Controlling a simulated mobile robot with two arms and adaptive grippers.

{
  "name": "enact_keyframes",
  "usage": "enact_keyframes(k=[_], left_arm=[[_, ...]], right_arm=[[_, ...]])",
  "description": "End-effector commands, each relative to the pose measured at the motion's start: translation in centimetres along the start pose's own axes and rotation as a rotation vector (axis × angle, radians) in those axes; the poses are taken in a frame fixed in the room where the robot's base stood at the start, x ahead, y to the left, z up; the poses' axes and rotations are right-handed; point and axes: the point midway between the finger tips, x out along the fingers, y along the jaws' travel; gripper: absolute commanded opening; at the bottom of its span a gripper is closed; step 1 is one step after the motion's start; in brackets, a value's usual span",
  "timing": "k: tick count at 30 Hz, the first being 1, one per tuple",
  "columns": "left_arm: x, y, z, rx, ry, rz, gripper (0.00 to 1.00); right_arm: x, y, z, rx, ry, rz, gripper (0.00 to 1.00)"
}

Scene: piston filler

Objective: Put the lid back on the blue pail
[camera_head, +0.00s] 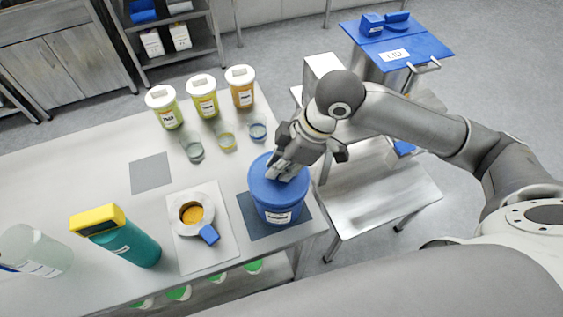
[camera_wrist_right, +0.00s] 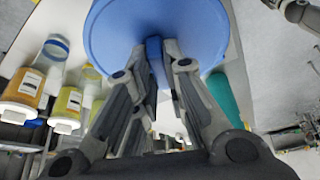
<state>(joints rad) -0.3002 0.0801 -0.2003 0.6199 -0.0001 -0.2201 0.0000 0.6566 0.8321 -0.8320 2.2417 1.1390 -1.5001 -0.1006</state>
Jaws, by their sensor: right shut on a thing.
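The blue pail (camera_head: 268,206), with a white label on its front, stands on a dark mat near the table's right front corner. The round blue lid (camera_head: 262,177) is over the pail's top and looks level. I cannot tell whether it is fully seated on the rim. My right gripper (camera_head: 284,170) comes from above and is shut on the lid's raised handle. In the right wrist view the lid (camera_wrist_right: 110,35) fills the top, with its blue handle (camera_wrist_right: 155,58) between the two fingertips (camera_wrist_right: 160,62). My left gripper is not in view.
Left of the pail are a tray (camera_head: 219,254), a bowl of orange material (camera_head: 193,213) and a blue scoop (camera_head: 209,235). A teal container with a yellow top (camera_head: 125,240) stands farther left. Lidded jars (camera_head: 204,97) and small glasses (camera_head: 227,141) stand behind. A steel bench (camera_head: 375,200) is right.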

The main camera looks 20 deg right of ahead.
Motion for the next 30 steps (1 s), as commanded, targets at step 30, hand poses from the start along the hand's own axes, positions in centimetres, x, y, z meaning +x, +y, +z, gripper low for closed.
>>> enact_keyframes(k=[30], left_arm=[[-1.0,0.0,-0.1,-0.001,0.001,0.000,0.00]], right_arm=[[0.0,0.0,0.0,0.001,-0.001,0.000,0.00]])
